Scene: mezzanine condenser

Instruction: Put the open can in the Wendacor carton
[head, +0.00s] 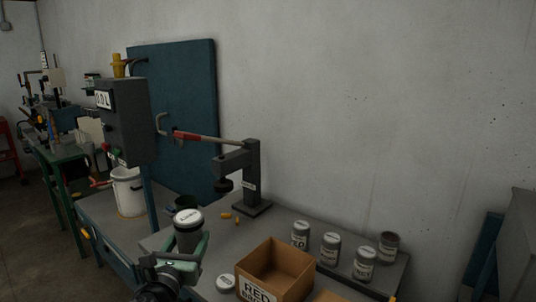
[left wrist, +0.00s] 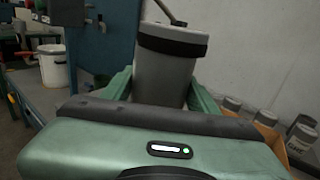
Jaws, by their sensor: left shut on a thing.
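My left gripper (head: 187,250) is shut around a grey can (head: 188,238) with a dark band and a white, lettered top. It holds the can upright above the bench; the can also shows between the fingers in the left wrist view (left wrist: 165,80). An open-topped brown carton (head: 254,266) stands on the bench to the right of the gripper, its front label starting with "RED". I cannot read Wendacor on it. A can with a dark, seemingly open top (head: 389,249) stands at the right end of the bench. My right gripper is not in view.
Labelled cans with white tops (head: 330,249) stand right of the carton. A white-topped item (head: 226,283) sits left of it, and another brown carton edge (head: 326,296) shows at the bottom. A lever press (head: 250,180) rises behind; small yellow pieces (head: 226,215) lie near it.

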